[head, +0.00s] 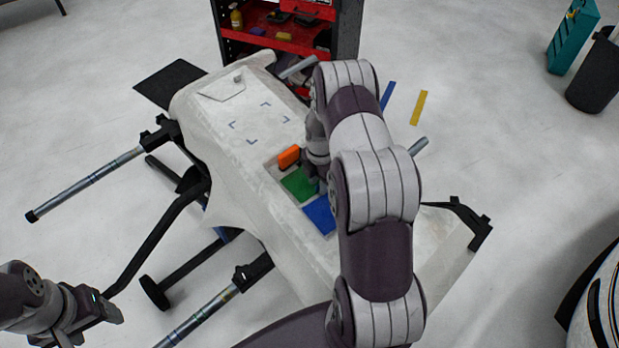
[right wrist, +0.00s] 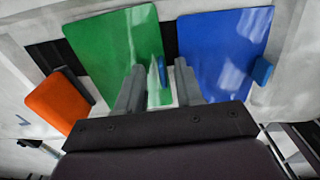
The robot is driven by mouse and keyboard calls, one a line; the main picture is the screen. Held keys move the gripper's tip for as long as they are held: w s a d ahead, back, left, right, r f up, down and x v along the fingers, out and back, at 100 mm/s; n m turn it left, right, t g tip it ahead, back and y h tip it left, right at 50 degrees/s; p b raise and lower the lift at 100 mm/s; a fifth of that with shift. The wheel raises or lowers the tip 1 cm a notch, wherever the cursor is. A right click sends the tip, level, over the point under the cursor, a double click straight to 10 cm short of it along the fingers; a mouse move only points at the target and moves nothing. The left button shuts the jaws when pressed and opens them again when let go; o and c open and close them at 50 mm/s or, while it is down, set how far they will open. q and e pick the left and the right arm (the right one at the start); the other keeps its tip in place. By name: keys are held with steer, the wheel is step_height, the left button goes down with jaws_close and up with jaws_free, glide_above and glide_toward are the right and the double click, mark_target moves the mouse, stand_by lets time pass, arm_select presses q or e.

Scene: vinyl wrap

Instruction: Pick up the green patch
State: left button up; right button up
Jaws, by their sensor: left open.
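The green patch (head: 298,184) lies on the white panel (head: 225,135) between an orange piece and a blue patch. In the right wrist view the green patch (right wrist: 105,50) fills the upper left. My right gripper (head: 316,184) is low at the green patch's right side, partly hidden by my arm. Contact cannot be told. My left gripper (head: 112,314) is open and empty at the lower left, far from the patch.
The blue patch (head: 320,214) lies close to the right gripper. The orange piece (head: 289,156) is on the other side of the green patch. Black stand bars (head: 160,225) stick out left of the panel. A red tool cart (head: 285,35) stands behind.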

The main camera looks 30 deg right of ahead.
steer(key=shift+d, duration=0.1)
steer(key=shift+s+a+r, duration=0.2)
steer(key=shift+a, duration=0.05)
jaws_close()
steer(key=shift+d, duration=0.1)
